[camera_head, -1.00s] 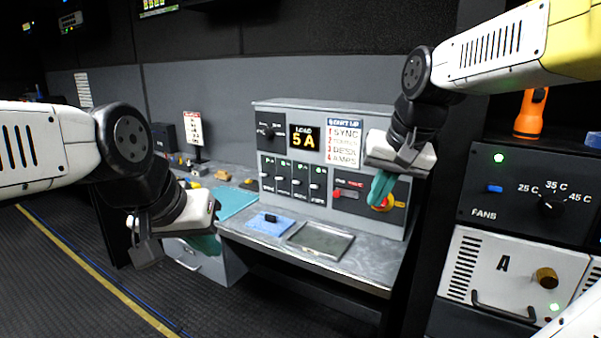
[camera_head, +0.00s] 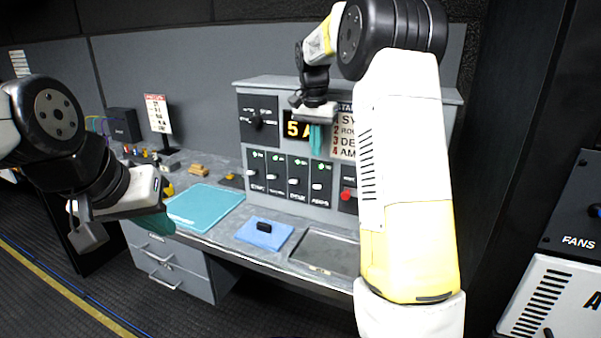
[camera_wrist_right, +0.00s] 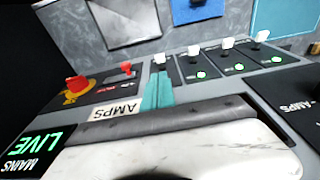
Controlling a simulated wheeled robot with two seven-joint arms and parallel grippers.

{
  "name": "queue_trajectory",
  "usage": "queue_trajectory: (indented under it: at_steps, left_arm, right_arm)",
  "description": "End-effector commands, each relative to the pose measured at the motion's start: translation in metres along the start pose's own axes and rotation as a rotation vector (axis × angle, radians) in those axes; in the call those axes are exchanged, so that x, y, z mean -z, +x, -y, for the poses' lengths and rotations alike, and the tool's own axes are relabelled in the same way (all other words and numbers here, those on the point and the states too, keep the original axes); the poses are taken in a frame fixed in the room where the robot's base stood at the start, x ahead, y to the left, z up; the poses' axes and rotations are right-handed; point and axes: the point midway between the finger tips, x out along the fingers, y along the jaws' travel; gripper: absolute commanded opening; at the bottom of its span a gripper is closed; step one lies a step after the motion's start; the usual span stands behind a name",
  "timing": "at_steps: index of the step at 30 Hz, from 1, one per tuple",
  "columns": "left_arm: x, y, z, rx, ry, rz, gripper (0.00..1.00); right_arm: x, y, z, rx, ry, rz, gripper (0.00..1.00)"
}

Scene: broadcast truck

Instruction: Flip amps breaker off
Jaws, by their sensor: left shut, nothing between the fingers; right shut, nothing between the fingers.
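The amps breaker (camera_head: 319,186) is the rightmost of the row of breakers on the grey panel, with a pale lever and a green light above it. In the right wrist view, its white lever (camera_wrist_right: 160,59) shows just beyond my right fingertips. My right gripper (camera_head: 316,148) is shut and empty, teal fingers pointing down just above that breaker. The right wrist view shows its fingers (camera_wrist_right: 157,88) beside the AMPS label (camera_wrist_right: 116,110); I cannot tell whether they touch the lever. My left gripper (camera_head: 160,222) is shut and empty by the desk's left front edge.
Other breakers (camera_head: 275,178) stand close on the left. A red switch (camera_head: 348,195) is to the right, partly behind my right arm. A blue pad with a black block (camera_head: 264,228), a dark tray (camera_head: 325,252) and a teal mat (camera_head: 205,207) lie on the desk.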

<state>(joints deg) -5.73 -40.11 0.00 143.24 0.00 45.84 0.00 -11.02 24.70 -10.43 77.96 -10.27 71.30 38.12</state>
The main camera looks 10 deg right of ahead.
Motion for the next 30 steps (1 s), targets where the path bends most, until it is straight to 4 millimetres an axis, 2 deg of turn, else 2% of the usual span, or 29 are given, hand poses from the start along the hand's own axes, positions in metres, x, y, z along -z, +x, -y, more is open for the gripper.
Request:
queue_trajectory:
  at_steps: [8,11,24,30]
  left_arm:
    - [0.000,0.000,0.000,0.000,0.000,0.000,0.00]
    - [0.000,0.000,0.000,0.000,0.000,0.000,0.00]
    - [0.000,0.000,0.000,0.000,0.000,0.000,0.00]
    - [0.000,0.000,0.000,0.000,0.000,0.000,0.00]
  right_arm:
    - [0.000,0.001,0.000,0.000,-0.001,0.000,0.00]
    - [-0.001,0.007,-0.001,-0.001,-0.001,0.002,0.00]
    - [-0.001,0.079,-0.001,0.000,-0.002,0.002,0.00]
    - [-0.001,0.097,0.000,0.000,-0.002,0.001,0.00]
